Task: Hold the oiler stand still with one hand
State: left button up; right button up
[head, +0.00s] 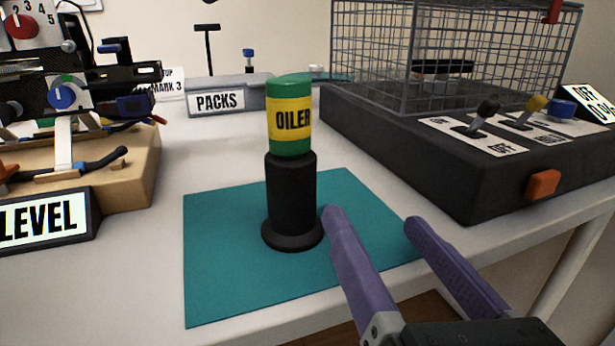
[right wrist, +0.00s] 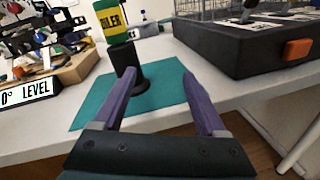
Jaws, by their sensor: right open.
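The oiler stand (head: 291,198) is a black cylinder with a flared round base, upright on a teal mat (head: 225,270). The green oiler (head: 290,115) with a yellow OILER label sits upright in its top. My right gripper (head: 370,213) is open and empty, just right of the stand and nearer to me. In the head view its left finger overlaps the edge of the stand's base; I cannot tell whether they touch. In the right wrist view the stand (right wrist: 124,65) shows beyond the left finger, and the gripper (right wrist: 162,85) has nothing between its fingers. My left gripper is not in view.
A black box (head: 400,140) with a wire cage (head: 440,50), switches and an orange button (head: 542,185) stands at right. A wooden base (head: 125,170) with instruments and a LEVEL sign (head: 40,221) is at left. A PACKS tray (head: 215,102) is behind. The table's front edge is close.

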aim_at(287, 161)
jog(key=a+n+y, duration=0.1)
jog(key=a+r+n+y, duration=0.1)
jog(key=n, duration=0.1)
jog(key=a+n, duration=0.1)
jog(key=a, duration=0.1)
jog(key=shift+w+r+n+y, duration=0.15)
jog(key=shift+w+n+y, duration=0.25)
jog(key=x, duration=0.9)
jog(key=shift+w+a, duration=0.15)
jog(key=shift+w, duration=0.2)
